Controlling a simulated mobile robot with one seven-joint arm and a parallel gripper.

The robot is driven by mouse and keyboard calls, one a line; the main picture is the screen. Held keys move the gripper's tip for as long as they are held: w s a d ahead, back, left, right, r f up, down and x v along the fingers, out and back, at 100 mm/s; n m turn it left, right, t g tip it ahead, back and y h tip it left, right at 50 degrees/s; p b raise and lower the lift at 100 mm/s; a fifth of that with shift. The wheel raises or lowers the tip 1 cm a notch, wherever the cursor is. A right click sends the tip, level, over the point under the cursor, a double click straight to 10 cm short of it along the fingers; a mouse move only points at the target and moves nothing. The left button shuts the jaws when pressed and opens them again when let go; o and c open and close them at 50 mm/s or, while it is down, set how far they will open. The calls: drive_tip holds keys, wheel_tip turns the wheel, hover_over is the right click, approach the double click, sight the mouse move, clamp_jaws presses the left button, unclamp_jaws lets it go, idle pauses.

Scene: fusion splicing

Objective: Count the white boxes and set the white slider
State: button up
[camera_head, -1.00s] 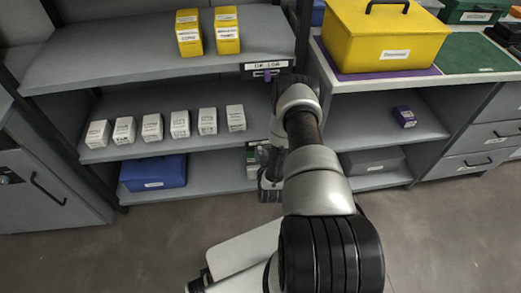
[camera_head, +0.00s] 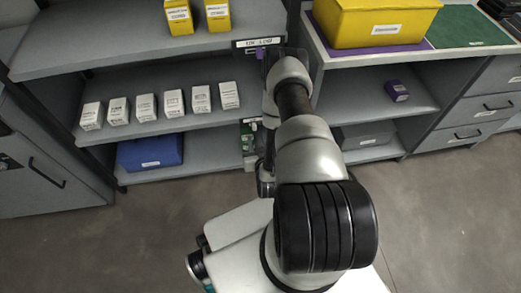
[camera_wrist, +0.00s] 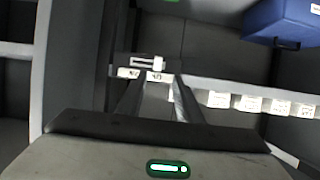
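Several white boxes (camera_head: 146,108) stand in a row on the middle shelf in the head view. Some also show at the right in the wrist view (camera_wrist: 248,103). A label plate (camera_head: 258,43) is on the upper shelf's front edge, right of the yellow boxes. In the wrist view a small white slotted plate (camera_wrist: 148,63), perhaps the slider, sits on a shelf edge just beyond my fingertips. My gripper (camera_wrist: 158,84) has its fingers apart with nothing seen held; contact with the plate cannot be told. In the head view my arm largely hides the gripper.
Yellow boxes (camera_head: 212,14) stand on the upper shelf. A blue bin (camera_head: 150,151) is on the bottom shelf. At the right are a large yellow case (camera_head: 375,22), a purple box (camera_head: 396,91) and a grey bin (camera_head: 366,134). The floor (camera_head: 120,235) in front is clear.

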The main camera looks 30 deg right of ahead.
drive_tip(key=p+v, duration=0.1)
drive_tip(key=v, duration=0.7)
drive_tip(key=shift+s+a, duration=0.15)
drive_tip(key=shift+s, duration=0.15)
drive_tip(key=w+r+n+g+y, duration=0.2)
drive_tip(key=w+r, duration=1.4)
drive_tip(key=r, duration=0.3)
drive_tip(key=s+a+r+g, duration=0.1)
drive_tip(key=s+a+r, duration=0.15)
drive_tip(key=r, duration=0.55)
drive_tip(key=s+a+r+g+y, duration=0.15)
drive_tip(key=s+r, duration=0.25)
drive_tip(key=r, duration=0.4)
drive_tip(key=s+a+r+g+h, duration=0.1)
drive_tip(key=s+a+r, duration=0.25)
drive_tip(key=r, duration=0.45)
drive_tip(key=s+a+r+n+g+y, duration=0.1)
drive_tip(key=s+r, duration=0.3)
drive_tip(key=s, duration=0.5)
drive_tip(key=s+a+r+g, duration=0.1)
drive_tip(key=s+r, duration=0.2)
drive_tip(key=s, duration=0.6)
wheel_tip(320, 180, up, 22)
drive_tip(key=p, duration=2.2)
drive_tip(key=shift+a+p, duration=0.15)
drive_tip(key=shift+p, duration=0.2)
